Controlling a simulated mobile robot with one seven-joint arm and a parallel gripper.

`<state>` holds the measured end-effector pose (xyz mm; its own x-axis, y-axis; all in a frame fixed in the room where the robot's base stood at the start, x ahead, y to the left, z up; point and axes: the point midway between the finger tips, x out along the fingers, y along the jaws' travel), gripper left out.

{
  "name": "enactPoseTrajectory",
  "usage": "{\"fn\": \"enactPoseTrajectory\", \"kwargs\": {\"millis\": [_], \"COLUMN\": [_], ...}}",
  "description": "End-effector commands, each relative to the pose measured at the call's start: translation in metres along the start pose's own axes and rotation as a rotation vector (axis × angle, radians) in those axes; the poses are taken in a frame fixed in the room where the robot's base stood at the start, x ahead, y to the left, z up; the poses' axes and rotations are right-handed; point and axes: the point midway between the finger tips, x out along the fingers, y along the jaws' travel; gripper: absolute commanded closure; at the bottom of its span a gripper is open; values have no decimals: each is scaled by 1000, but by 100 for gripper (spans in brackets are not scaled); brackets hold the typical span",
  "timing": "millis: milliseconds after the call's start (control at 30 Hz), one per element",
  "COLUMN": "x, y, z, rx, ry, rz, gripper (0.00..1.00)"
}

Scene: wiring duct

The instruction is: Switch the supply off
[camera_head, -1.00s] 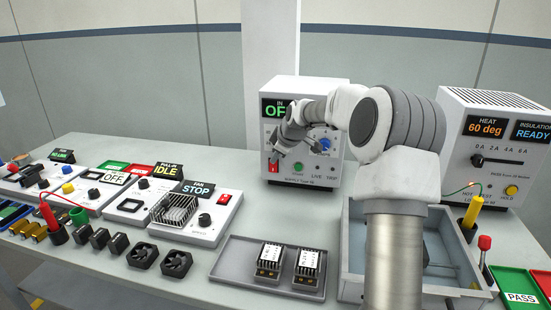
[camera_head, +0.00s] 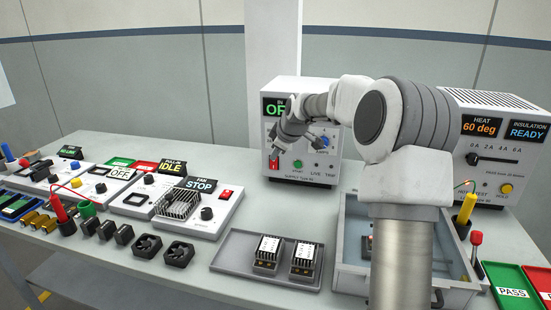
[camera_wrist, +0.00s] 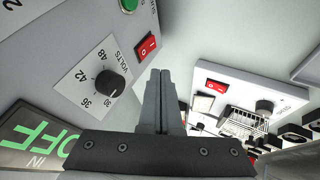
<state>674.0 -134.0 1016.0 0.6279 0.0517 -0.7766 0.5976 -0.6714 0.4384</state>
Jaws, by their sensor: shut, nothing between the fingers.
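The supply (camera_head: 318,170) is a white box at the back of the bench. Its display (camera_head: 273,108) reads OFF in green and is partly behind my arm; it also shows upside down in the wrist view (camera_wrist: 35,140). A red rocker switch (camera_head: 274,165) sits low at the left of its front, and shows in the wrist view (camera_wrist: 146,46). The volts knob (camera_wrist: 110,83) is beside it. My gripper (camera_wrist: 166,74) is shut and empty in front of the supply's left side, its tips close to the red switch. Contact with the switch cannot be told.
The fan unit (camera_head: 202,222) has its own red rocker (camera_head: 226,194). A grey tray (camera_head: 232,262) with two modules lies in front. A grey bin (camera_head: 350,245) stands below my arm. The heat and insulation tester (camera_head: 496,180) is at the right.

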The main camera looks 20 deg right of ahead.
Motion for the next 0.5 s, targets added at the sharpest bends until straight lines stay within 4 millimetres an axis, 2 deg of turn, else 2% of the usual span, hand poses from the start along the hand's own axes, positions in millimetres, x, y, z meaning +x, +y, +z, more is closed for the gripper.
{"fn": "enactPoseTrajectory", "kwargs": {"millis": [33,200,300,500], "x": [-16,-48,-61,-72], "y": [5,12,14,16], "z": [-1,-3,-3,-3], "rx": [1,1,1,0], "ry": [0,0,0,0], "rz": [4,1,0,-1], "gripper": [100,100,100,100]}}
